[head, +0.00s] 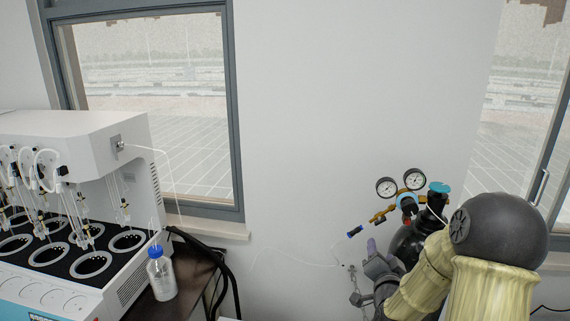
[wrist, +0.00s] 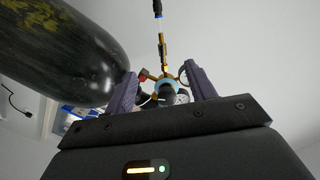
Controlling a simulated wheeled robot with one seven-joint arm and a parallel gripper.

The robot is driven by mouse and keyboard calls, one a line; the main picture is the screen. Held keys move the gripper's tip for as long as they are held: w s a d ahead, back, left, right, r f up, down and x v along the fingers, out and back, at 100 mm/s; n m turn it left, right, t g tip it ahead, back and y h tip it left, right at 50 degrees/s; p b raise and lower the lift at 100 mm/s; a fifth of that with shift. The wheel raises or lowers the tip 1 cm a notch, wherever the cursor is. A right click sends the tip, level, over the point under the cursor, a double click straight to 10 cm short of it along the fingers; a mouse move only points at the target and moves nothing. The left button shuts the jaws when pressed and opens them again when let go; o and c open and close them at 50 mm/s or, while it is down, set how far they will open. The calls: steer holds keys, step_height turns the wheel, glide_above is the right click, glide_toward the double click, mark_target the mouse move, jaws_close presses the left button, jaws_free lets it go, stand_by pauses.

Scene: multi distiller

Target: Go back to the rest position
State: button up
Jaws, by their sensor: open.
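My gripper (wrist: 163,90) is open, its two purple-grey fingers apart with nothing held between them. In the head view my gripper (head: 371,258) is at the lower right, partly hidden by my own arm. It is close to a dark gas cylinder (head: 405,243), just below and left of the brass regulator (head: 405,203) with its two round gauges. In the wrist view the regulator (wrist: 166,78) shows beyond and between the fingers. The dark cylinder (wrist: 60,50) fills the upper left. I cannot tell whether a finger touches it.
A white multi-position distiller (head: 85,190) with ring openings and tubing stands at the left. A clear bottle with a blue cap (head: 160,275) stands at the dark bench edge. Black cables (head: 205,250) hang beside it. A chain (head: 357,290) hangs near my gripper. The wall between is bare.

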steer(key=s+a+f+n+g+y, duration=0.3)
steer(key=s+a+f+n+g, duration=0.3)
steer(key=a, duration=0.4)
steer(key=s+a+n+g, duration=0.2)
steer(key=s+g, duration=0.2)
steer(key=s, duration=0.4)
steer(key=s+a+n+g+y, duration=0.1)
steer(key=s+a+n+g, duration=0.1)
steer(key=s, duration=0.6)
steer(key=shift+s+a+f+n+g, duration=0.35)
steer(key=shift+a+g, duration=0.25)
steer(key=shift+g, duration=0.4)
steer(key=shift+c, duration=0.4)
